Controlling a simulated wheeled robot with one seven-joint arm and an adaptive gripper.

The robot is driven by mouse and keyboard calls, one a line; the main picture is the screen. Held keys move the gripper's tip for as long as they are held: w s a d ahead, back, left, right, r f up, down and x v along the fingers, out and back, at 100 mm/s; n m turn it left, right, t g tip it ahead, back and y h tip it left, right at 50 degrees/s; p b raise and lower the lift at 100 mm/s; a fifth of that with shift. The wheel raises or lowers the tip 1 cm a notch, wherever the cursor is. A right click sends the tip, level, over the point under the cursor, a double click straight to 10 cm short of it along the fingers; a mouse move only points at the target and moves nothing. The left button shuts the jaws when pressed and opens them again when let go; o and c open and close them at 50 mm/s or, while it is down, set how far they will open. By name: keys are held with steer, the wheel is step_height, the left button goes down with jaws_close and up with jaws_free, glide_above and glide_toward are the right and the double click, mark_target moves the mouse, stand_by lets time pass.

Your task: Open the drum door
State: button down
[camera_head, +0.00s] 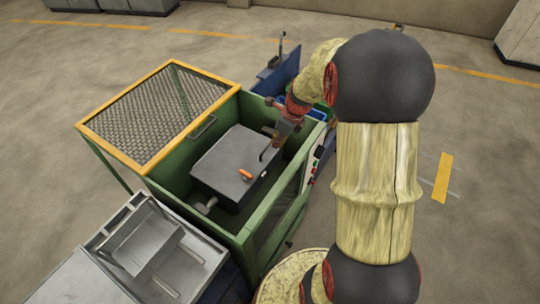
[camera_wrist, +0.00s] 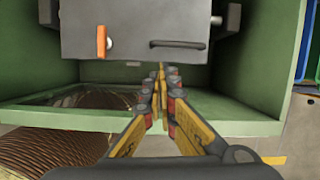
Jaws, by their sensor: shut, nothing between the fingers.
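The drum is a dark grey box (camera_head: 238,166) inside a green machine housing whose top is open. Its flat face carries an orange latch (camera_head: 246,174) and a dark bar handle (camera_head: 267,151). In the wrist view the drum face (camera_wrist: 130,30) fills the upper middle, with the orange latch (camera_wrist: 102,41) at left and the dark handle (camera_wrist: 179,44) at right. The door looks closed. My gripper (camera_wrist: 160,68) is shut and empty, its tips close to the drum's lower edge, just left of and below the handle. Whether the tips touch the drum I cannot tell.
The green housing (camera_wrist: 200,106) surrounds the drum, with a green wall close on each side. A yellow-framed mesh lid (camera_head: 160,105) stands open at left. A grey metal tray (camera_head: 150,245) sits at front left. Blue bins (camera_head: 318,111) stand behind at right.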

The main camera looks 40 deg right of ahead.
mark_target(267, 160)
steer(key=shift+m, duration=0.5)
steer(key=b+x, duration=0.3)
steer(key=x, duration=0.7)
steer(key=shift+b, duration=0.3)
steer(key=shift+r+p, duration=0.15)
steer(key=shift+p, duration=0.15)
steer(key=shift+w+r+p, duration=0.15)
steer(key=shift+r+p, duration=0.35)
steer(key=shift+p, duration=0.65)
